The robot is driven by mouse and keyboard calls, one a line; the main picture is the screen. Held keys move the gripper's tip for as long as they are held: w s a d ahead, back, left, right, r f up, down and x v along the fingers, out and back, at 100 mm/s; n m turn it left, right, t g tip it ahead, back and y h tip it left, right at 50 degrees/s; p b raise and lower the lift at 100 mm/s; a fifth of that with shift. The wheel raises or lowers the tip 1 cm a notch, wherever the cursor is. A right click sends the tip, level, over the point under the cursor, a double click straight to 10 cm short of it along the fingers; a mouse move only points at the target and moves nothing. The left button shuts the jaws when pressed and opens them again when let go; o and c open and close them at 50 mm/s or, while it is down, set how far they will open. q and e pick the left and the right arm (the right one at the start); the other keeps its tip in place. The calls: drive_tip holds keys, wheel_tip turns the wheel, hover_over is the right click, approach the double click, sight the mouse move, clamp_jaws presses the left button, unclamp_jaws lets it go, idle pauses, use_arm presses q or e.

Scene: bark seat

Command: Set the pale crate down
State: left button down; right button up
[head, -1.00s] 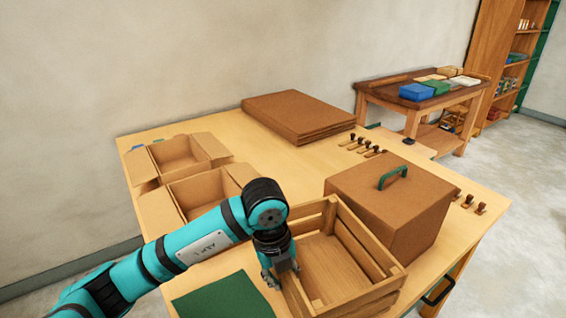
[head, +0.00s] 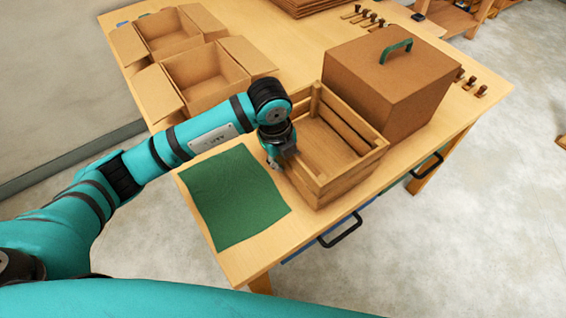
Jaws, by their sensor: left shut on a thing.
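The pale crate (head: 345,180) is an open slatted wooden box at the right front of the table, between the green mat and a large brown box. It looks upright. I cannot tell whether its underside touches the tabletop or hangs slightly above it. My left gripper (head: 277,158) points down at the crate's left wall and is shut on it. The fingertips are partly hidden against the wood. The crate looks empty. My right gripper is out of view.
The brown box with a green handle (head: 390,85) stands close behind the crate. The green mat (head: 235,196) lies flat to its left. Two open cardboard boxes (head: 205,77) (head: 168,33) stand farther back. The table's front edge (head: 300,246) is near the crate.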

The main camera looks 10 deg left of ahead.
use_arm(q)
drive_tip(key=shift+f, duration=1.05)
drive_tip(key=shift+f, duration=0.15)
drive_tip(key=c, duration=1.4)
unclamp_jaws()
drive_tip(key=shift+r, duration=0.35)
drive_tip(key=r, duration=0.3)
drive_tip(key=s+r+b, duration=0.1)
drive_tip(key=r, duration=0.3)
drive_tip(key=a+r+b, duration=0.1)
drive_tip(key=r, duration=0.3)
drive_tip(key=shift+s+a+r, duration=0.1)
drive_tip(key=shift+s+r, duration=0.05)
drive_tip(key=shift+r, duration=0.1)
